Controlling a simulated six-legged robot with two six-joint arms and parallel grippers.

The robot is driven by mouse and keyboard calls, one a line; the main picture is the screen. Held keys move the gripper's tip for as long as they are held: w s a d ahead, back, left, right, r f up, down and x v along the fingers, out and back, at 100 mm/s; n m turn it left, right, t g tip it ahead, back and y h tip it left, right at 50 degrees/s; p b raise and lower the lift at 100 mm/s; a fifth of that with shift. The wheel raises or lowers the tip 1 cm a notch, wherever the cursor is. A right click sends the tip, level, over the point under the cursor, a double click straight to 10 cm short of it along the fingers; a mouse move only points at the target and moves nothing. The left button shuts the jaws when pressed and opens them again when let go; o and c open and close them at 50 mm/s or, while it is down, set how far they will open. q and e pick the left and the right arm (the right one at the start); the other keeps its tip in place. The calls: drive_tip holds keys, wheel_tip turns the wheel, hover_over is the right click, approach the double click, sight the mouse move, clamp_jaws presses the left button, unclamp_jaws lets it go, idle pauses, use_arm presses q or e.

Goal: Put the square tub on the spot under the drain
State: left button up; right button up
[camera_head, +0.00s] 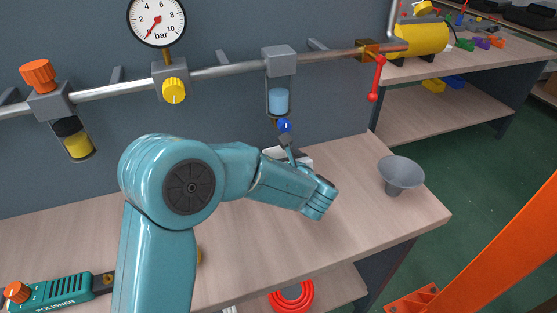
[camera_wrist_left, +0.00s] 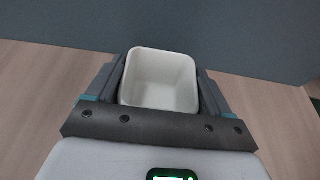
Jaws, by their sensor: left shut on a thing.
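The square tub (camera_wrist_left: 160,80) is white and open-topped. In the left wrist view it sits between the two fingers of my left gripper (camera_wrist_left: 159,88), which is shut on it, and it looks empty. In the head view only a white sliver of the tub (camera_head: 303,160) shows behind my left arm. My left gripper (camera_head: 287,147) is mostly hidden there too. The drain, a blue knob (camera_head: 284,125), is under the bowl with light blue liquid (camera_head: 278,101), just above the gripper. The spot under it is hidden by my arm. My right gripper is not in view.
A grey funnel (camera_head: 401,175) stands on the bench (camera_head: 370,215) to the right. A pipe (camera_head: 220,70) with a gauge (camera_head: 157,18), a yellow knob and a red-handled valve (camera_head: 376,78) runs along the wall. A polisher (camera_head: 60,289) lies at the front left. Bench between arm and funnel is clear.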

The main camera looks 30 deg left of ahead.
use_arm(q)
drive_tip(key=shift+w+a+f, duration=0.15)
drive_tip(key=shift+f, duration=0.2)
drive_tip(key=shift+f, duration=0.15)
drive_tip(key=o, duration=1)
drive_tip(key=shift+r, duration=0.2)
drive_tip(key=v, duration=1.2)
